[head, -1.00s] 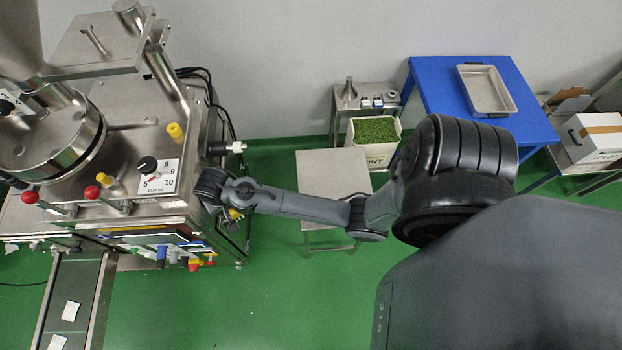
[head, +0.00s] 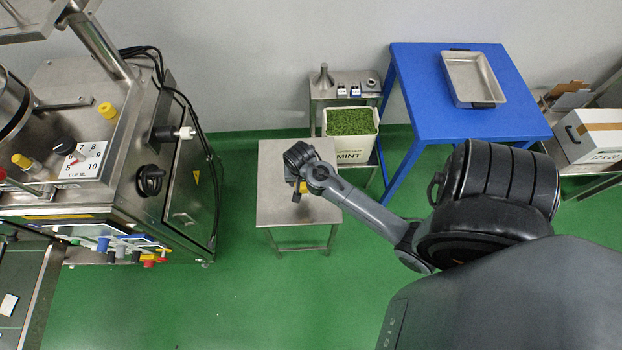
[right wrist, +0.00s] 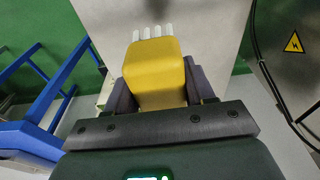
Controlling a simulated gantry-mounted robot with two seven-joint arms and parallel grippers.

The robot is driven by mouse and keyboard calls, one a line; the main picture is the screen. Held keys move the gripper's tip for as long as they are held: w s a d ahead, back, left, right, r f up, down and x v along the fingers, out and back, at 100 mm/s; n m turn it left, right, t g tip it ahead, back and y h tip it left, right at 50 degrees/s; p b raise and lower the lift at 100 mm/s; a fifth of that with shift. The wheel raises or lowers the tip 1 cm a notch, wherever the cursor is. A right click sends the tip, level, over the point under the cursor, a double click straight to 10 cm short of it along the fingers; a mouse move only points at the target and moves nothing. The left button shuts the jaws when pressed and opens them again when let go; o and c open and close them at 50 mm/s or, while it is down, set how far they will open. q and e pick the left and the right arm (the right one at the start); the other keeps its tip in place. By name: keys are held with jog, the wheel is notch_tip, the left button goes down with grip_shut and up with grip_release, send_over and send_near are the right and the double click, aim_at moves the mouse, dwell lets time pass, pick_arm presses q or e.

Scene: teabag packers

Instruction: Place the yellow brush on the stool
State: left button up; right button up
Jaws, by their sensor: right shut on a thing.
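The stool (head: 275,207) is a square metal seat on legs, in the middle of the head view. My right gripper (head: 299,190) is over the stool's seat, and my arm hides part of the seat. In the right wrist view the gripper (right wrist: 163,88) is shut on the yellow brush (right wrist: 155,70), a yellow block with white bristle tufts at its far end. The pale stool seat (right wrist: 195,30) lies behind and below the brush. I cannot tell whether the brush touches the seat. My left gripper is not in view.
A steel packing machine (head: 125,170) stands left of the stool. Behind the stool are a small metal stand (head: 345,82) and a white MINT bin (head: 351,146) of green leaves. A blue table (head: 425,90) with a metal tray (head: 473,78) is at right. Green floor in front is clear.

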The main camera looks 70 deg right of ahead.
jog(key=shift+s+d+f, duration=0.3)
jog(key=shift+d+f, duration=0.25)
jog(key=shift+d, duration=0.15)
jog(key=w+d+f+b, duration=0.1)
jog(key=w+d+f, duration=0.3)
jog(key=d, duration=0.1)
jog(key=w+d+f+b, duration=0.1)
jog(key=w+d+f, duration=0.1)
jog(key=w+d, duration=0.1)
jog(key=shift+d+f+b, duration=0.2)
jog(key=shift+b, duration=0.1)
jog(key=shift+f+b, duration=0.4)
jog(key=shift+f, duration=1.6)
jog(key=shift+f, duration=0.15)
jog(key=o, duration=1)
